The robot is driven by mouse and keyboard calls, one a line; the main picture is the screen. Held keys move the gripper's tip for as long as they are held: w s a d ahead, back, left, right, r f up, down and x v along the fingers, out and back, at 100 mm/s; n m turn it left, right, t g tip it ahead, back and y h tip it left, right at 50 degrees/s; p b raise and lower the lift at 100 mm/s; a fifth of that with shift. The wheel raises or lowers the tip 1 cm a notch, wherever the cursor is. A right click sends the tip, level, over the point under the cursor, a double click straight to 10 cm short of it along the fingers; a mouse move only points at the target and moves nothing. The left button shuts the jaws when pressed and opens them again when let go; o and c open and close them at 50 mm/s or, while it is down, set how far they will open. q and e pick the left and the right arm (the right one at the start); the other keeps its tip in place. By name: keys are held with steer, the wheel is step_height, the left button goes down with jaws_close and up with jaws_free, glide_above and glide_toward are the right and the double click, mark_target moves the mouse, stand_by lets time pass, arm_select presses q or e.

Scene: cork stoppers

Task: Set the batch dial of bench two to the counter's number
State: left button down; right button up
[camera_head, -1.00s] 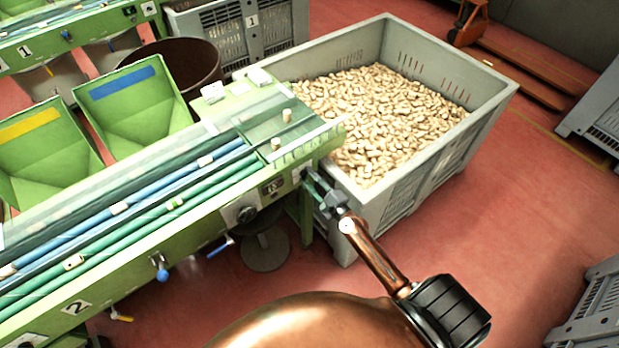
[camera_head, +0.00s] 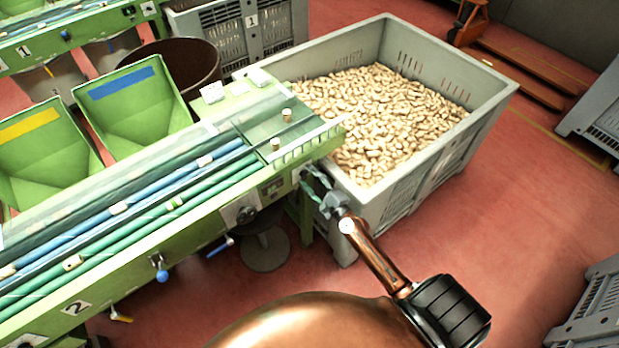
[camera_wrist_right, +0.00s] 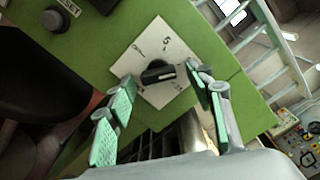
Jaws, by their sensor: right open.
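Bench two (camera_head: 77,307) is the green bench with a 2 label on its side. Its batch dial shows in the right wrist view as a black knob (camera_wrist_right: 158,73) on a white, tilted square plate with numbers, a 5 among them. In the head view only part of the white plate (camera_head: 298,174) shows at the bench's right end. My right gripper (camera_head: 317,186) is in front of it; in the wrist view its open green fingers (camera_wrist_right: 163,92) stand on either side of the knob. Contact cannot be told. My left gripper is out of view.
A grey crate (camera_head: 488,110) full of corks stands just right of the bench end, close to my right gripper. A stool (camera_head: 264,250) is below. Red floor (camera_head: 480,220) is clear at right.

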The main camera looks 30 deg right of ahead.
steer(key=s+d, duration=0.1)
steer(key=s, duration=1.1)
steer(key=shift+f, duration=0.1)
steer(key=s+d+f+n+g+h, duration=0.1)
steer(key=s+f+n+g, duration=0.4)
steer(key=f, duration=0.7)
steer(key=s+d+f+n+g, duration=0.1)
steer(key=s+f+n, duration=0.35)
steer(key=f, duration=0.75)
steer(key=s+d+f+n+g+h, duration=0.1)
steer(key=s+d+f+n+g, duration=0.15)
steer(key=s+f, duration=0.7)
steer(key=s+a+f+n+g, duration=0.3)
steer(key=s+f, duration=0.3)
steer(key=s, duration=0.4)
steer(key=s+a+f+n+g, duration=0.3)
steer(key=s+f+n, duration=0.2)
steer(key=s, duration=0.5)
steer(key=s+a+f+n+g, duration=0.3)
steer(key=s+a+f+n, duration=0.1)
steer(key=s+f, duration=0.4)
steer(key=shift+s+n, duration=0.3)
steer(key=shift+s, duration=0.8)
steer(key=shift+f, duration=0.1)
